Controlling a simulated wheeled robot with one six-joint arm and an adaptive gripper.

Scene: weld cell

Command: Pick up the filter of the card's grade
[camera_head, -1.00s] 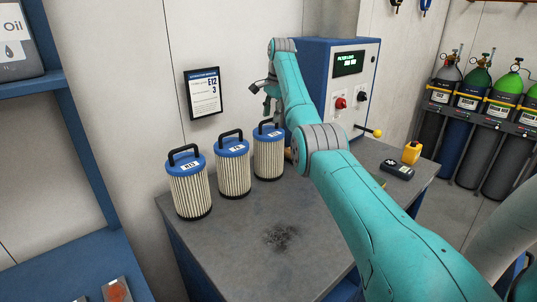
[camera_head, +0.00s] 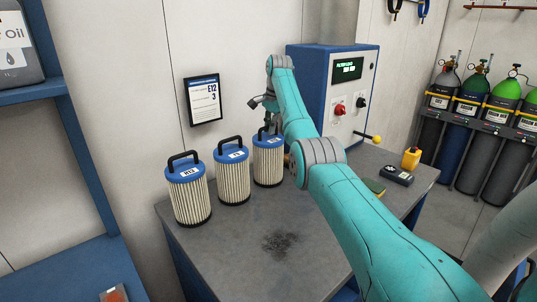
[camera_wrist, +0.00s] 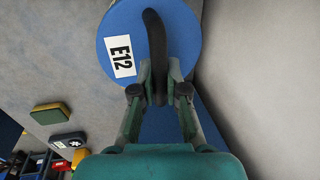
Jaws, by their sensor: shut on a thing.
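Three pleated filters with blue caps and black handles stand in a row on the grey bench (camera_head: 300,235). The left filter (camera_head: 190,200) reads H13; the middle filter's (camera_head: 233,182) label is too small to read surely. The right filter (camera_head: 267,165) is partly behind my arm; in the wrist view its blue cap (camera_wrist: 118,28) carries an E12 label. The wall card (camera_head: 203,100) shows E12 and 3. My gripper (camera_wrist: 160,78) is shut on the black handle of the E12 filter, which appears to stand on the bench. The gripper also shows in the head view (camera_head: 267,127).
A blue-sided control cabinet (camera_head: 340,100) stands just behind my arm. A dark meter (camera_head: 397,175), a yellow item (camera_head: 411,158) and a green-yellow sponge (camera_head: 375,187) lie at the bench's right. Gas cylinders (camera_head: 480,125) stand far right. The bench front is clear apart from a dark stain.

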